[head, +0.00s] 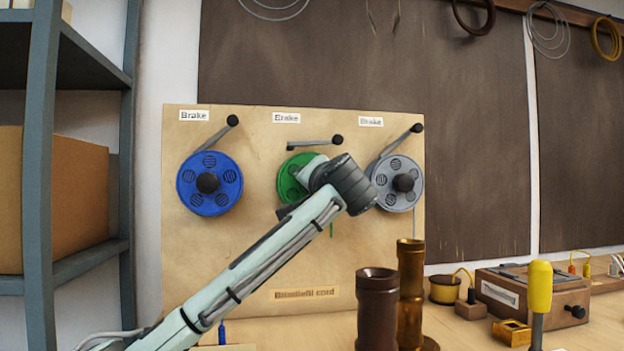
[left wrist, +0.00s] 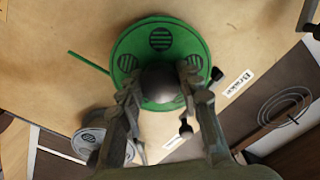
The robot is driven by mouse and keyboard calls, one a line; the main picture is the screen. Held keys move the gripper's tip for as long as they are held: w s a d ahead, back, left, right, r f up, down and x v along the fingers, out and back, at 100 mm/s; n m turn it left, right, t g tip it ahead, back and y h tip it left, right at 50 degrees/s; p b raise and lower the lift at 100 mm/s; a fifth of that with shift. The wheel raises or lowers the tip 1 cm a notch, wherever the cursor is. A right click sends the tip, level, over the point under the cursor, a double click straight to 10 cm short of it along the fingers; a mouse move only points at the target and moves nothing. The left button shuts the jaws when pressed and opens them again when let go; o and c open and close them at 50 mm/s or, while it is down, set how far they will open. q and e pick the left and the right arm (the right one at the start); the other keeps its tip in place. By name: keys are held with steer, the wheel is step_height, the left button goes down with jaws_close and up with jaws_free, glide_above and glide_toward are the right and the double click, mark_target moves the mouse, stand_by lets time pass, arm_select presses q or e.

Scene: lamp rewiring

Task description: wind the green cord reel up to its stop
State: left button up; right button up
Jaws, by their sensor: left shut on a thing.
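The green cord reel (head: 290,180) is the middle one of three on an upright tan board, partly hidden by my left wrist. In the left wrist view its green disc (left wrist: 185,40) faces me, with a dark round knob (left wrist: 160,85) at its centre. My left gripper (left wrist: 158,88) is shut on this knob, one finger on each side. A short green cord (left wrist: 88,62) sticks out from the reel's edge. The green reel's brake lever (head: 315,142) lies nearly level above it. My right gripper is in neither view.
A blue reel (head: 222,170) and a grey reel (head: 385,172) flank the green one, their brake levers slanting up. A brown cylinder (head: 376,310) and a brass one (head: 410,290) stand before the board. A yellow-handled tool (head: 541,287) and a drawer box (head: 535,298) are at right.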

arm_select(q)
steer(key=m+p, duration=0.3)
steer(key=m, duration=0.2)
steer(key=shift+r+m, duration=0.15)
steer(key=shift+m, duration=0.25)
steer(key=m+p, duration=0.1)
steer(key=m, duration=0.1)
steer(key=shift+m, duration=1.7)
steer(key=m, duration=0.9)
steer(key=shift+m, duration=0.4)
steer(key=shift+d+m, duration=0.1)
steer(key=shift+m, duration=1.8)
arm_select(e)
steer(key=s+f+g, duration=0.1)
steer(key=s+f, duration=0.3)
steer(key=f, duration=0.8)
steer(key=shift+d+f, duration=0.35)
